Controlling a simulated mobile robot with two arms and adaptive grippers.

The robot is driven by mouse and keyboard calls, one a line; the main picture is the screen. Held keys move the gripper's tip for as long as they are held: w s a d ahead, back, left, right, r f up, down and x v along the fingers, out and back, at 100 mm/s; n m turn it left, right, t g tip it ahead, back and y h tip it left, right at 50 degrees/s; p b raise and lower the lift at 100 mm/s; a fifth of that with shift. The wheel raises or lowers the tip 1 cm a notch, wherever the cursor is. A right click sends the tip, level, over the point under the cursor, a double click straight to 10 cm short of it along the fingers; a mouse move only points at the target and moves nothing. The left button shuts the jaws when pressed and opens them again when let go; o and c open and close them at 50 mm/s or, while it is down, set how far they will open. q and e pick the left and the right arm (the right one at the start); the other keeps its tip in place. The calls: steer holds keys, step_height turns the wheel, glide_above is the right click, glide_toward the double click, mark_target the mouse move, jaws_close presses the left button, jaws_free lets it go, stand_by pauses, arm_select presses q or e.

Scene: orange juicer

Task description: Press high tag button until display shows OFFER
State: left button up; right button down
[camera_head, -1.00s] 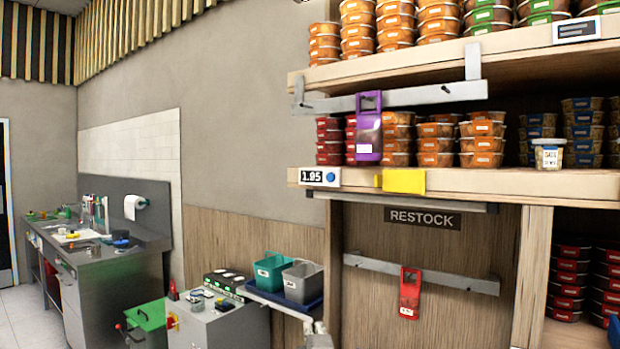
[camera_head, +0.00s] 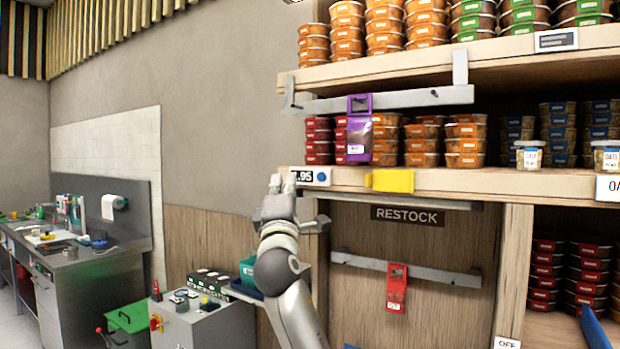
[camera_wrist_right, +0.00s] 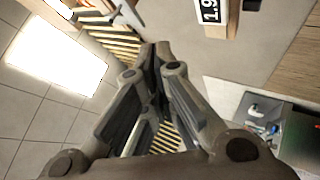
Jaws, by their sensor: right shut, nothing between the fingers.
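A white price tag (camera_head: 311,176) with a dark display and a round blue button (camera_head: 322,177) sits on the left end of the middle shelf's front edge. Its display ends in ".95"; my right gripper hides the first digit. My right gripper (camera_head: 282,184) is shut and empty, its tips at the tag's left end in the head view, left of the button. I cannot tell whether it touches the tag. In the right wrist view the closed fingers (camera_wrist_right: 156,48) point up, and the tag (camera_wrist_right: 211,11) is cut off at the top edge, right of them. My left gripper is out of view.
A yellow block (camera_head: 390,180) sticks out on the shelf edge right of the tag. A purple holder (camera_head: 359,128) hangs from a grey rail above it. A red holder (camera_head: 396,290) hangs lower. A grey machine (camera_head: 200,325) and teal bin (camera_head: 247,272) stand below left.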

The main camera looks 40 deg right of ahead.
steer(key=shift+d, duration=0.2)
steer(key=shift+w+d, duration=0.55)
steer(key=shift+d, duration=0.75)
steer(key=shift+w+d, duration=0.55)
steer(key=shift+d, duration=0.8)
steer(key=shift+w+d, duration=0.55)
steer(key=shift+d, duration=0.75)
steer(key=shift+d, duration=0.1)
steer(key=shift+w+d, duration=0.15)
steer(key=shift+d, duration=0.15)
steer(key=shift+w+d+p, duration=0.15)
steer(key=shift+d+p, duration=0.15)
steer(key=shift+d, duration=0.1)
steer(key=shift+a, duration=0.15)
steer(key=shift+s+a, duration=0.35)
steer(key=shift+a, duration=0.25)
steer(key=shift+a, duration=0.15)
steer(key=shift+s+a, duration=0.3)
steer(key=shift+a, duration=0.45)
steer(key=shift+s+a, duration=0.3)
steer(key=shift+a, duration=0.4)
steer(key=shift+s+a, duration=0.3)
steer(key=shift+a, duration=0.45)
